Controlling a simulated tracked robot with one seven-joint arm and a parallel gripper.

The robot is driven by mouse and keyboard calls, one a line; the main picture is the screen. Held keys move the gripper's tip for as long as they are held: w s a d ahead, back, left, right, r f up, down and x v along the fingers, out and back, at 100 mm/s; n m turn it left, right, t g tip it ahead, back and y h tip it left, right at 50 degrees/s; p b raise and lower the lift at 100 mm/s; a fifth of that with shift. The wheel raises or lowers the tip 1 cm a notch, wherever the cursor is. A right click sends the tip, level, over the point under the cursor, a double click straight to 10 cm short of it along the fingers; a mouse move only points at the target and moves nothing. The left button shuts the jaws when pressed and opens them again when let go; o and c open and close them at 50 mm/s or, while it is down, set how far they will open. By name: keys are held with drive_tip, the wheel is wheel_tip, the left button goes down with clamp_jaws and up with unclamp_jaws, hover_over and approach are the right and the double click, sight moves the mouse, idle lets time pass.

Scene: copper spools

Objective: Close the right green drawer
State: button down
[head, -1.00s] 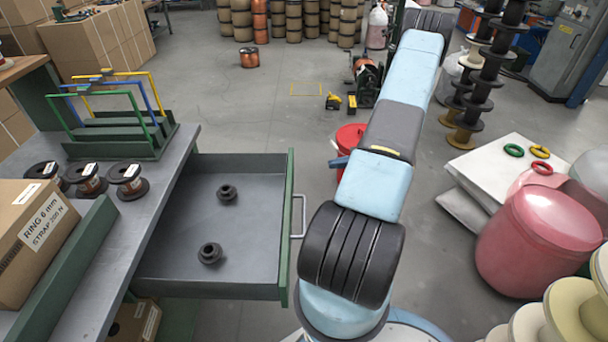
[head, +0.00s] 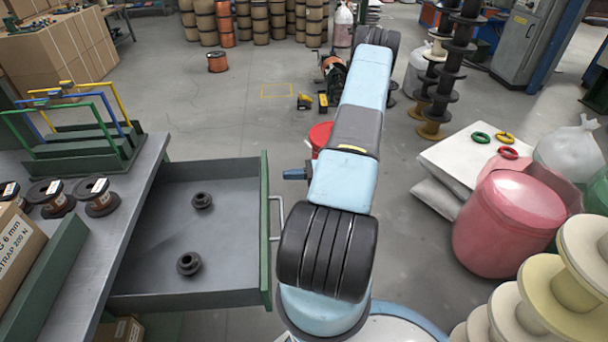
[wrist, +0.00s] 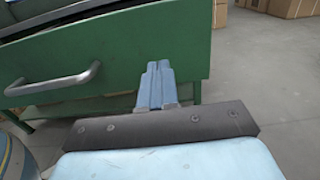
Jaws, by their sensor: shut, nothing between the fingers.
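The open drawer (head: 215,240) sticks out to the right from under the grey bench in the head view. Its green front panel (head: 265,230) carries a metal handle (head: 279,218). My gripper (head: 285,174) is shut and empty, beside the far end of this front, with a small gap. In the wrist view the green front (wrist: 110,60) fills the upper left, with the handle (wrist: 55,82) on the left. The shut blue fingers (wrist: 157,66) point at the front, right of the handle. Whether they touch it I cannot tell.
Two dark round parts (head: 189,263) lie in the drawer. Small spools (head: 97,196) and a green rack stand on the bench (head: 145,190). A red bucket (head: 320,136) is on the floor beyond my arm. A pink drum (head: 510,225) and pale spools (head: 570,285) stand at right.

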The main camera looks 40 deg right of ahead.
drive_tip(key=shift+x, duration=2.25)
